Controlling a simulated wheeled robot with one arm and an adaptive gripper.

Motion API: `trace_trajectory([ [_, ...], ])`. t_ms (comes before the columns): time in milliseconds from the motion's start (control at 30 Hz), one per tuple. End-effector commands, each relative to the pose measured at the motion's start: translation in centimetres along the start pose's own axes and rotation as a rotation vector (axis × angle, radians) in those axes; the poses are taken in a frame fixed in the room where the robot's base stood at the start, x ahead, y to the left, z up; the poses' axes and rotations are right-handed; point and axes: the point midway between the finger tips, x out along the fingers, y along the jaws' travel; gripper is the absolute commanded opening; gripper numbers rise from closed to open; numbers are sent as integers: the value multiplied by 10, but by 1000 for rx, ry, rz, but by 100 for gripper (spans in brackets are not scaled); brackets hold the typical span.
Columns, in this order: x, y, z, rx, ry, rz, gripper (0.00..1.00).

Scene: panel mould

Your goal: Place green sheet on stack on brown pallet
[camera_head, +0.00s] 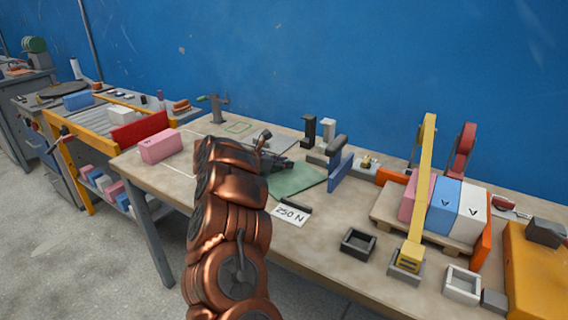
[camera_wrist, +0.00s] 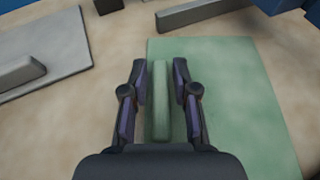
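The green sheet (camera_head: 305,180) lies flat on the workbench, partly hidden behind my arm in the head view. In the wrist view the green sheet (camera_wrist: 225,105) fills the middle and right, with a raised pale green bar (camera_wrist: 161,100) along its left part. My gripper (camera_wrist: 160,78) is open, with one finger on each side of this bar and a gap showing on both sides. The brown pallet (camera_head: 383,213) stands to the right on the bench.
A grey plate with a bar (camera_wrist: 45,55) lies left of the sheet. A yellow upright arm (camera_head: 420,180) stands before the pallet, between orange boards (camera_head: 483,245).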

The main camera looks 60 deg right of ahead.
Motion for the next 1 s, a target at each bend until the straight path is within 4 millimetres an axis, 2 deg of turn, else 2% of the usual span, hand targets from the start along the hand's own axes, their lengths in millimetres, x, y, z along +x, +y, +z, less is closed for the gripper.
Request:
trace_trajectory([
  [100,0,0,0,0,0,1,41],
  [500,-2,0,4,-1,0,0,41],
  [667,-27,2,1,1,3,8,41],
  [1000,-89,1,1,1,1,4,41],
])
